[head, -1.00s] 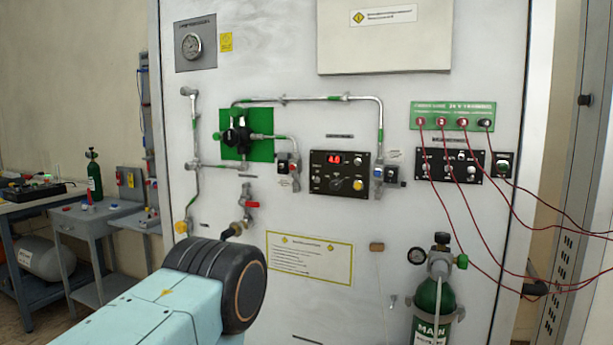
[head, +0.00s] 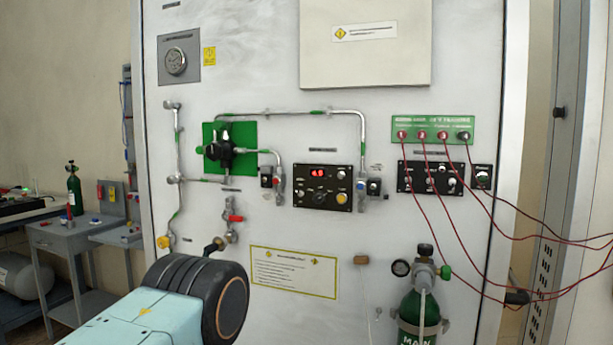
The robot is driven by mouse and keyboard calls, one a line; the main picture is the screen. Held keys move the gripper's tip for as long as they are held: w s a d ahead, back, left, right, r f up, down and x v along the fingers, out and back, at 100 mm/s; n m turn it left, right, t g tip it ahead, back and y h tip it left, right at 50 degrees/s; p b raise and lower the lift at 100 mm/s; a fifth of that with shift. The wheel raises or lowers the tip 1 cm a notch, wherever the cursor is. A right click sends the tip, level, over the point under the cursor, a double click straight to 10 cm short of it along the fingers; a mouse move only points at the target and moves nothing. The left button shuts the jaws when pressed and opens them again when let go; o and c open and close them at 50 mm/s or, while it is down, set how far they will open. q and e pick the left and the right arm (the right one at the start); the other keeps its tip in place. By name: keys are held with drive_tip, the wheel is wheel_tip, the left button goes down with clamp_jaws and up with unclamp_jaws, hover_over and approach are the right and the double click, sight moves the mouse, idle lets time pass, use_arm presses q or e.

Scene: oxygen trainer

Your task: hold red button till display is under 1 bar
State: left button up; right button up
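The black control panel (head: 323,199) is mounted on the white wall panel. Its small display (head: 318,172) shows red digits, which look like 4.0 but are blurred. A yellow button (head: 341,198) sits at the panel's lower right. A small box (head: 266,175) stands just left of the panel with a red fitting (head: 278,184) beside it. A red lever (head: 235,218) is on a valve lower left. I cannot tell which red part is the red button. Neither gripper shows; a teal and black arm part of mine reaches in at the lower left.
A green cylinder (head: 418,312) stands at the lower right with a gauge (head: 400,268). Red cables (head: 437,220) hang from the green socket strip (head: 448,130) and run out right. A side table (head: 60,237) stands at the left. Metal pipes (head: 310,112) run across the panel.

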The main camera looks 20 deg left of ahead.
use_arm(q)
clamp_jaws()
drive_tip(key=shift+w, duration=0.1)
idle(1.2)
